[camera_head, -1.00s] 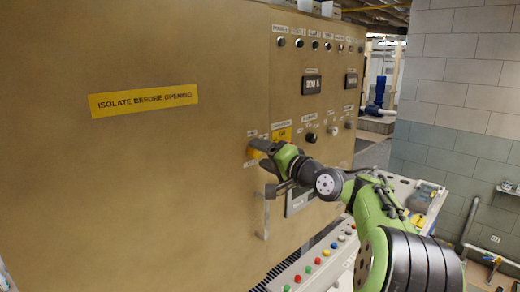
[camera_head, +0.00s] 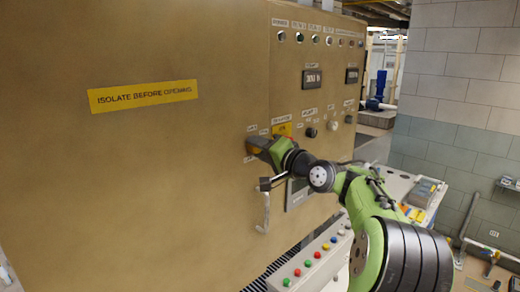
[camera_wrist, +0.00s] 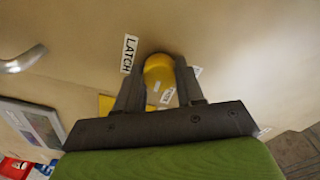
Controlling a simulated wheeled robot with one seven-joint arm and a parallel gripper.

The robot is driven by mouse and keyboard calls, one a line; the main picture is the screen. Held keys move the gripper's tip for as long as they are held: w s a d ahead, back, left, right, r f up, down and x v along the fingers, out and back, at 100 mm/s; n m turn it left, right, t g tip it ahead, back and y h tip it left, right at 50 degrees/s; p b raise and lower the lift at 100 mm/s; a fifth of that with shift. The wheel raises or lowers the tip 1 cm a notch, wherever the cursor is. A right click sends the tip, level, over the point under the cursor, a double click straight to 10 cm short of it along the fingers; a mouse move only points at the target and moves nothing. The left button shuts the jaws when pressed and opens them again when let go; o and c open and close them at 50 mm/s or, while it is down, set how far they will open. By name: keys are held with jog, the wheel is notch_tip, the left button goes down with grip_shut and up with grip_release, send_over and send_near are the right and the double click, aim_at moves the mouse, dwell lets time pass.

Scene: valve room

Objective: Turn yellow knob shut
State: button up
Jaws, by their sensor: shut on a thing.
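The yellow knob (camera_wrist: 158,70) sits on the tan cabinet front, beside a white label reading LATCH (camera_wrist: 129,53). My gripper (camera_wrist: 162,72) has one dark finger on each side of the knob and is shut on it. In the head view my gripper (camera_head: 261,147) reaches the cabinet face from the right and covers nearly all of the knob. Which way the knob points is hard to tell behind the fingers.
A pale metal handle (camera_head: 264,213) stands out from the cabinet just below my gripper. A row of coloured buttons (camera_head: 309,262) runs along a ledge at lower right. Dark knobs, displays (camera_head: 311,78) and labels fill the right panel. A yellow warning strip (camera_head: 143,97) is at left.

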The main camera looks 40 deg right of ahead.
jog(key=n+b, duration=0.5)
jog(key=n, duration=0.4)
jog(key=n+y+b, duration=0.1)
jog(key=n+b, duration=0.3)
jog(key=n, duration=0.5)
jog(key=shift+t+b, duration=0.3)
jog(key=shift+b, duration=0.1)
jog(key=shift+n, duration=0.4)
jog(key=o, duration=1)
jog(key=shift+o, duration=0.2)
